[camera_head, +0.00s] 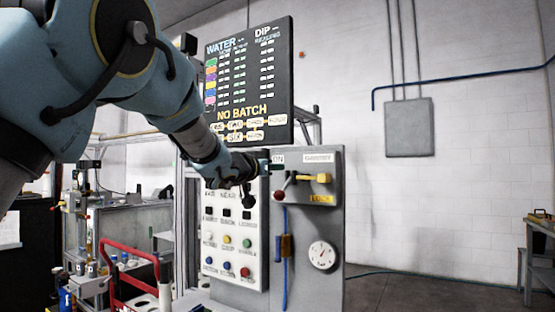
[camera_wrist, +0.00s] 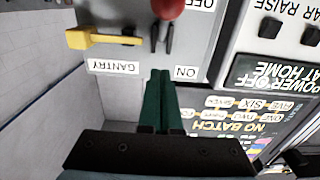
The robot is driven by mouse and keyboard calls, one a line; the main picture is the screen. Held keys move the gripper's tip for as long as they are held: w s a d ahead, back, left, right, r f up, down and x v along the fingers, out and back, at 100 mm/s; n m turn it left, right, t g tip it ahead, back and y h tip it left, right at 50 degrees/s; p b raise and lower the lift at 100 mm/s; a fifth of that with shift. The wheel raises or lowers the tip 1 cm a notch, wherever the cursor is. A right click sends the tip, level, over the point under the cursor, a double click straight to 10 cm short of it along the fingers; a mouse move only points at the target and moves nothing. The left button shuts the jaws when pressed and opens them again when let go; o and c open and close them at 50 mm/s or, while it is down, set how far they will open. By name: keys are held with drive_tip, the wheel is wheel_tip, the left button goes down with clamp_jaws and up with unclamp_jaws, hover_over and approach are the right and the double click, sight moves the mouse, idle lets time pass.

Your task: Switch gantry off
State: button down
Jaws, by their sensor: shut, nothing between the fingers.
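The gantry switch is a lever with a red ball knob (camera_head: 278,195) on the grey control panel (camera_head: 325,225). An ON label (camera_head: 278,158) sits above the knob. In the wrist view, which shows the panel upside down, the red knob (camera_wrist: 168,8) is at the top edge beside the OFF label (camera_wrist: 207,4), with a dark forked stem. The ON label (camera_wrist: 186,72) is beside the fingertips. My gripper (camera_head: 268,164) is shut and empty near ON, above the knob. Its green fingers (camera_wrist: 160,76) appear apart from the knob; contact with the stem is unclear.
A yellow handle (camera_head: 315,178) under the GANTRY label is right of the knob. A button panel (camera_head: 228,240) is left and below, with a dark display (camera_head: 248,80) above. A gauge (camera_head: 322,254) and red cart rail (camera_head: 130,250) stand lower. Floor at right is mostly clear.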

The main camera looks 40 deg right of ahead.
drive_tip(key=b+v, duration=0.2)
drive_tip(key=v, duration=0.5)
drive_tip(key=shift+a, duration=0.15)
idle(0.7)
drive_tip(key=w+a+f+n+t+y, duration=0.5)
drive_tip(key=w+a+f+n+y, duration=0.15)
drive_tip(key=w+a+f, duration=0.7)
drive_tip(key=w+a+f+n+y, duration=0.1)
drive_tip(key=w+a+f+y, duration=0.2)
drive_tip(key=a, duration=0.5)
drive_tip(key=a+f+n+y, duration=0.1)
drive_tip(key=a+f+y, duration=0.2)
drive_tip(key=a+f, duration=0.4)
drive_tip(key=s+a+f+n+g+y, duration=0.2)
drive_tip(key=a+f, duration=0.2)
drive_tip(key=a, duration=0.4)
drive_tip(key=s+a+f+n+g+y, duration=0.1)
drive_tip(key=s+a+f, duration=0.25)
drive_tip(key=a, duration=0.45)
drive_tip(key=s+a+f+n+g+y, duration=0.1)
drive_tip(key=s+a+f+g, duration=0.1)
drive_tip(key=s+a, duration=0.3)
drive_tip(key=s+a+f+n+g+y, duration=0.1)
drive_tip(key=s+a+f+g, duration=0.2)
drive_tip(key=s+a+f, duration=0.2)
drive_tip(key=shift+s+f, duration=0.35)
drive_tip(key=shift+s, duration=0.85)
